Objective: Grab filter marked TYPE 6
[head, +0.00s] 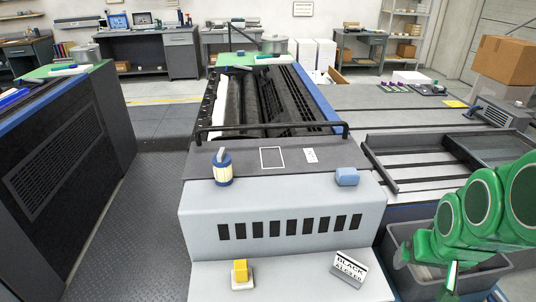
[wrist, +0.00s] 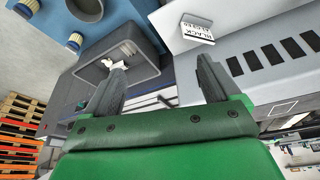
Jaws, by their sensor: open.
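My gripper (wrist: 162,62) is open and empty, pointing down beside the press. In the head view my green arm hides much of the right side.
A grey bin (wrist: 150,68) with crumpled white stuff lies below my gripper. A "BLACK" sign (head: 348,268) and a yellow block (head: 240,270) sit on the press's front step. A blue item (head: 347,177) lies on the press top. The floor aisle (head: 135,220) at left is clear.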

